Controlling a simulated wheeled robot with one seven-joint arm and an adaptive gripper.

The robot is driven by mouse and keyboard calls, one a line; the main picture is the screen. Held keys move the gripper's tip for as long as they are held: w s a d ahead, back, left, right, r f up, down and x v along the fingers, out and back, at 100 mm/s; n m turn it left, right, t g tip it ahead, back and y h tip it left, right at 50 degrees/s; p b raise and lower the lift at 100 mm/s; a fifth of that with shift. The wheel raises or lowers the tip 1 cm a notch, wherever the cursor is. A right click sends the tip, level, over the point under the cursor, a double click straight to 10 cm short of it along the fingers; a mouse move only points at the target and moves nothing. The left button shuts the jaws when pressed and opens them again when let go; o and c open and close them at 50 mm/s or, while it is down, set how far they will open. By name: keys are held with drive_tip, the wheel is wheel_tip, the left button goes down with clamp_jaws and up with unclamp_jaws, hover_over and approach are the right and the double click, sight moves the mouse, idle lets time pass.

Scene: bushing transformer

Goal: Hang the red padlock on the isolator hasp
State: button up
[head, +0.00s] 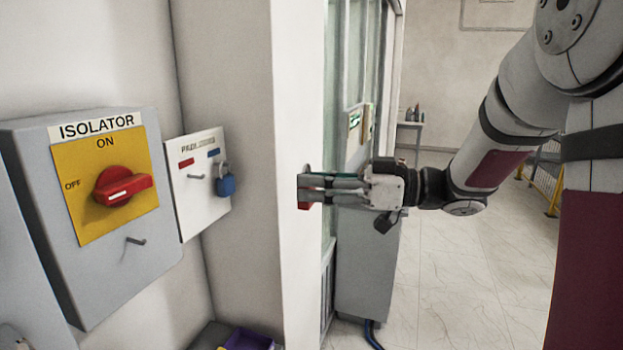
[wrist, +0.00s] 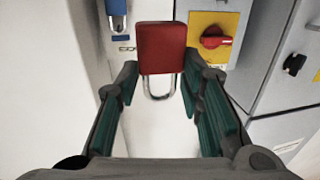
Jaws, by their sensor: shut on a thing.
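The red padlock (wrist: 162,48) is held between the fingers of my gripper (wrist: 160,82) in the wrist view, its silver shackle on the near side of the body. In the head view, my gripper (head: 306,188) is beside the white wall edge, and only a little red of the padlock (head: 303,206) shows under the fingertips. The isolator (head: 105,200) is a grey box at left with a yellow plate and a red handle (head: 123,186). A small metal peg (head: 136,240), seemingly the hasp, sticks out bare below the plate. My gripper is well to its right.
A white padlock board (head: 200,215) is right of the isolator. A blue padlock (head: 226,182) hangs on it, and the peg under its red label is bare. A wall corner (head: 298,80) juts out beside my gripper. A purple bin (head: 248,339) sits below.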

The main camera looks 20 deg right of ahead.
drive_tip(key=shift+s+p+v, duration=0.2)
drive_tip(key=shift+p+v, duration=0.5)
drive_tip(key=shift+v, duration=0.35)
drive_tip(key=shift+s+p+v, duration=0.2)
drive_tip(key=shift+p+v, duration=0.45)
drive_tip(key=shift+v, duration=0.45)
drive_tip(key=shift+w+a, duration=0.1)
drive_tip(key=shift+a, duration=0.1)
